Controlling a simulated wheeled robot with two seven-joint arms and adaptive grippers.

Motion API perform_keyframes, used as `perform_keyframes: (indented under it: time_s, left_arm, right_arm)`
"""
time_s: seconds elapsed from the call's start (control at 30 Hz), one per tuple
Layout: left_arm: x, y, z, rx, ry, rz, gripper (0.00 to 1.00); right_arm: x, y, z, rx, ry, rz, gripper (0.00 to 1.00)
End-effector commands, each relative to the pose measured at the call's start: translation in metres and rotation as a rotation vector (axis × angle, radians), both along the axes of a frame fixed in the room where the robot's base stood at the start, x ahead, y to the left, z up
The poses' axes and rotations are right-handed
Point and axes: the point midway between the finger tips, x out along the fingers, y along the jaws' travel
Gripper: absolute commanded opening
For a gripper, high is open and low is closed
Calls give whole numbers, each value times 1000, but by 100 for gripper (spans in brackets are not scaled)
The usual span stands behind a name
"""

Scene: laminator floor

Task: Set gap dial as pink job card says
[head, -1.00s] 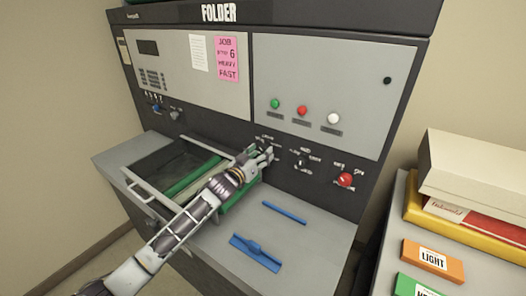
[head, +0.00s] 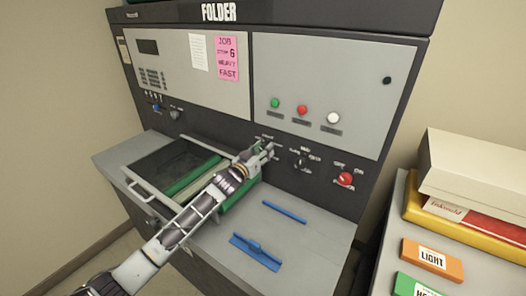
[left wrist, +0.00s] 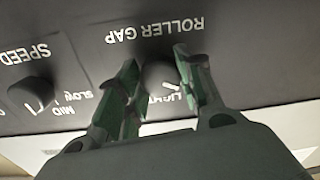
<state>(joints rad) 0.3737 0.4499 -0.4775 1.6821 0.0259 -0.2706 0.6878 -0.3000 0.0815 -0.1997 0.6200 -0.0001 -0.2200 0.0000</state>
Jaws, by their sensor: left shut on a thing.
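The pink job card (head: 227,59) is on the upper panel of the folder and reads JOB, a line ending in 6, HEAVY, FAST. The gap dial (left wrist: 160,76) is a dark round knob under the ROLLER GAP label, which appears upside down in the left wrist view. A white pointer mark shows on the knob near the word LIGHT, partly covered by a finger. My left gripper (head: 266,149) is at the dial, with its green-padded fingers (left wrist: 157,72) on either side, shut on it. The gripper hides the dial in the head view. My right gripper is not in view.
A speed dial (left wrist: 32,92) sits beside the gap dial; it also shows in the head view (head: 299,163). A red power knob (head: 345,179) is farther right. Green (head: 275,103), red (head: 302,110) and white (head: 333,118) buttons are above. Blue guides lie on the shelf (head: 310,233).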

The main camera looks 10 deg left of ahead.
Motion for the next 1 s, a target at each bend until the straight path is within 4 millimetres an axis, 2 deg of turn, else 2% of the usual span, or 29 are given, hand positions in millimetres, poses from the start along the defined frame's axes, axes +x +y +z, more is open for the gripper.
perform_keyframes:
  time_s: [0.47, 0.67, 1.0]
  left_arm:
    - [0, 0, 0, 57, -23, 0, 12]
    - [0, 0, 0, 156, -63, 1, 12]
    - [0, 0, 1, 427, -175, 0, 12]
  right_arm:
    - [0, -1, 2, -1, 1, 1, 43]
    - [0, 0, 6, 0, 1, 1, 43]
    - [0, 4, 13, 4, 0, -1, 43]
